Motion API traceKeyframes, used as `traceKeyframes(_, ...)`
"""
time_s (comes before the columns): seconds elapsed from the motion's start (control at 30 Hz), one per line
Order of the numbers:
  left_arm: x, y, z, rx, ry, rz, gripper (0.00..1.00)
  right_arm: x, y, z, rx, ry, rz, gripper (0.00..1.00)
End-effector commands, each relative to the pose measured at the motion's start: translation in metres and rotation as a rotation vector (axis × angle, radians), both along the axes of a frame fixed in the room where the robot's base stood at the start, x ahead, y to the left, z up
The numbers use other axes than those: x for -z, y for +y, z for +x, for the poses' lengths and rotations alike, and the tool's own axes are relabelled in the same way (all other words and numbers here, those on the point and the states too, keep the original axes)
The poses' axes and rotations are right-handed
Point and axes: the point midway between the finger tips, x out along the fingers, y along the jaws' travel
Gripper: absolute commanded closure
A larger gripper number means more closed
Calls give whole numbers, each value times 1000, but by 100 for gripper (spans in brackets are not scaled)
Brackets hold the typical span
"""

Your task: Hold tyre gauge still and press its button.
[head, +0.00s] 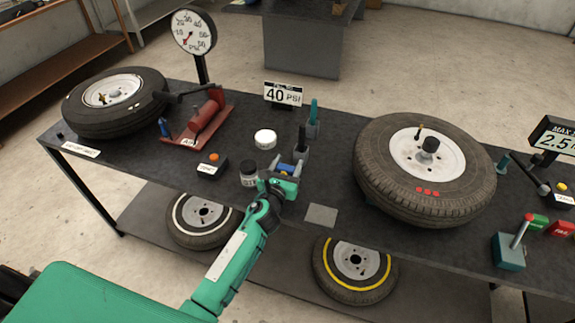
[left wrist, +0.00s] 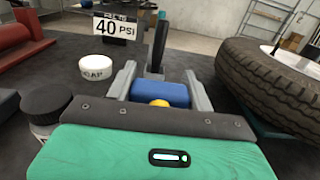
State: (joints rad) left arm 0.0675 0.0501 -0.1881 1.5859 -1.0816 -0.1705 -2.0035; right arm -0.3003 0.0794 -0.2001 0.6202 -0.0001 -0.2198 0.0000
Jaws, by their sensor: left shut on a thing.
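The tyre gauge, a small blue block (head: 286,168) with a yellow-orange button, sits between the fingers of my left gripper (head: 289,169) near the middle of the bench. In the left wrist view the blue gauge body (left wrist: 174,94) lies between the two grey fingers, and the button (left wrist: 160,103) shows on its near side. My left gripper is shut on it. A black upright piece (left wrist: 154,55) stands just behind the blue body; I cannot tell whether it is part of the gauge. My right gripper is not in view.
A tyre (head: 425,168) with three red dots lies to the right, another tyre (head: 113,101) at the left. A white cap (head: 265,138), a black jar (head: 249,173), a 40 PSI sign (head: 283,94) and a red pump (head: 204,115) stand nearby. A grey pad (head: 321,215) lies near the front edge.

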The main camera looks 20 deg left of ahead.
Motion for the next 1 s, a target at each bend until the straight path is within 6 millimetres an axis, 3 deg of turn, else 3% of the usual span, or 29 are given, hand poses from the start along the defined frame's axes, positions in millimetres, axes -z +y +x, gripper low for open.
traceKeyframes(0.3,0,0,0,0,1,0,80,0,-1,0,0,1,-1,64)
traceKeyframes(0.5,0,0,0,0,1,0,80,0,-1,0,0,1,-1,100)
traceKeyframes(1.0,0,0,0,0,1,0,80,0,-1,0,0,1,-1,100)
